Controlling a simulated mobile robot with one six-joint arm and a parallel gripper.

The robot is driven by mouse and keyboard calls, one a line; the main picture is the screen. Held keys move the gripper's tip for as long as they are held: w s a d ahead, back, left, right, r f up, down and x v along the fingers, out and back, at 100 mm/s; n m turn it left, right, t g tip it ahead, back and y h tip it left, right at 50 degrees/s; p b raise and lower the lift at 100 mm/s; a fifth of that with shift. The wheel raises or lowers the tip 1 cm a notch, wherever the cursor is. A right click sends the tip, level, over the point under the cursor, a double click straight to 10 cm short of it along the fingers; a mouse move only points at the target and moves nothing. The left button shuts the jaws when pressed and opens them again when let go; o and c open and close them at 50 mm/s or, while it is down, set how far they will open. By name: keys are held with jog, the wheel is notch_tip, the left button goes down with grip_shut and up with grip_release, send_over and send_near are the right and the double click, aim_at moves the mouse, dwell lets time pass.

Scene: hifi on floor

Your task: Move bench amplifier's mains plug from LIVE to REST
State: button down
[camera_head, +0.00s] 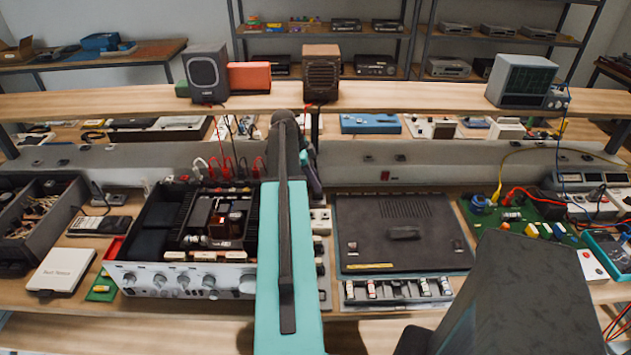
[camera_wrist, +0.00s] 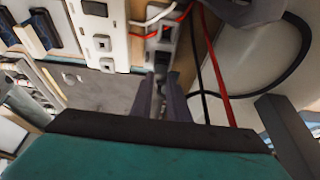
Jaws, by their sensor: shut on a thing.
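The bench amplifier (camera_head: 190,279), silver-fronted with a row of knobs and an open top, stands left of centre in the head view. My gripper (camera_wrist: 166,88) is shut on a small dark piece, apparently the mains plug (camera_wrist: 161,60), in the wrist view. The LIVE and REST markings are not readable. In the head view my teal arm hides most of the gripper and the plug.
Red and black cables (camera_wrist: 217,65) hang right beside the fingers in the wrist view. A dark flat-topped unit (camera_head: 400,232) lies right of my arm. A green circuit board (camera_head: 477,214) with wires is further right. Bins (camera_head: 40,232) stand at the left.

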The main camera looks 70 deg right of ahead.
jog(key=shift+f, duration=0.45)
dwell(0.7)
dwell(0.4)
jog(key=c, duration=1.6)
grip_release()
jog(key=shift+r, duration=0.1)
jog(key=shift+b+v, duration=1.95)
jog(key=shift+v, duration=4.9)
jog(key=shift+r, duration=0.1)
jog(key=shift+r+p, duration=1.35)
jog(key=shift+r, duration=1.05)
